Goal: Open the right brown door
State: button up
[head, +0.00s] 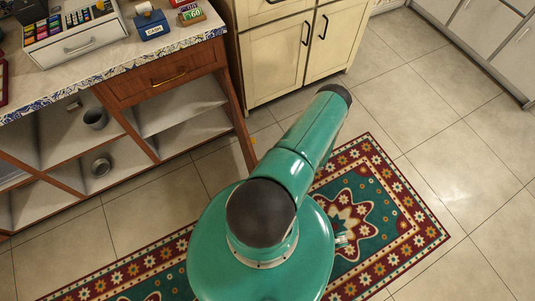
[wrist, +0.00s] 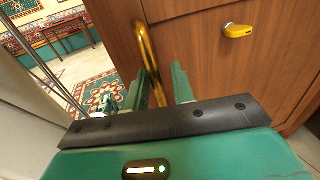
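In the wrist view, a brown wooden door (wrist: 192,50) fills the middle and right. A curved brass handle (wrist: 147,48) stands along its left edge. My gripper (wrist: 162,88) is close to the door, with its two green fingers apart. The lower end of the handle shows between the fingers, nearer the left one, with a gap to the right finger. Contact with the handle cannot be told. My gripper is outside the head view, and I cannot make out this door and handle there.
A small yellow fitting (wrist: 238,31) sits on the brown front. In the head view, a counter (head: 150,55) with a brown drawer (head: 160,80) and open shelves is at left. A cream cabinet (head: 275,60) stands behind my arm. A patterned rug (head: 405,225) lies on open tiled floor.

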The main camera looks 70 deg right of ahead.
jog(key=v, duration=1.3)
jog(key=shift+s+d, duration=0.2)
jog(key=shift+s, duration=0.15)
